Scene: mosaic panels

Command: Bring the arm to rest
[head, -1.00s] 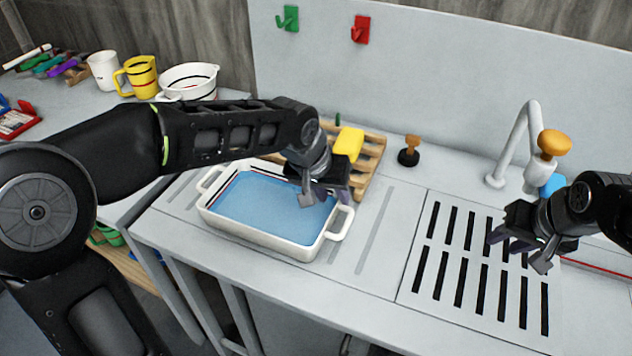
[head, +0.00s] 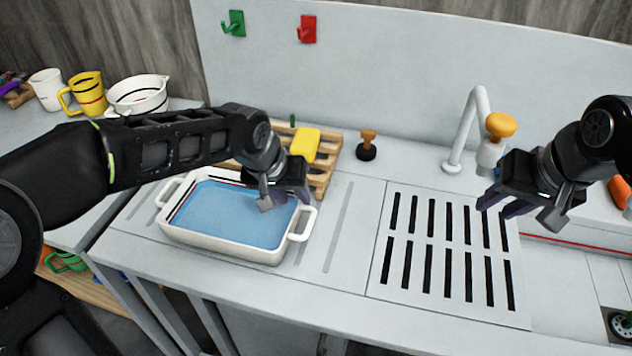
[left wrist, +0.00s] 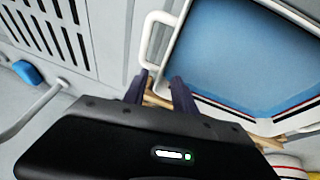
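My left gripper (head: 288,200) hangs over the right end of a white basin (head: 215,243) holding blue water. In the left wrist view its two dark fingers (left wrist: 158,90) are apart with nothing held between them; the basin's handle and rim (left wrist: 152,38) lie beyond. My right gripper (head: 503,204) is above the right side of the slotted drain grid (head: 447,250). Its purple fingertips look apart and empty. My left arm reaches across from the left; my right arm comes in from the right edge.
A wooden rack (head: 322,176) with a yellow sponge (head: 305,145) stands behind the basin. A stopper (head: 367,147) and a faucet (head: 463,130) stand further right, the faucet close to my right gripper. Mugs (head: 88,95) and a bowl (head: 138,96) sit at the back left.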

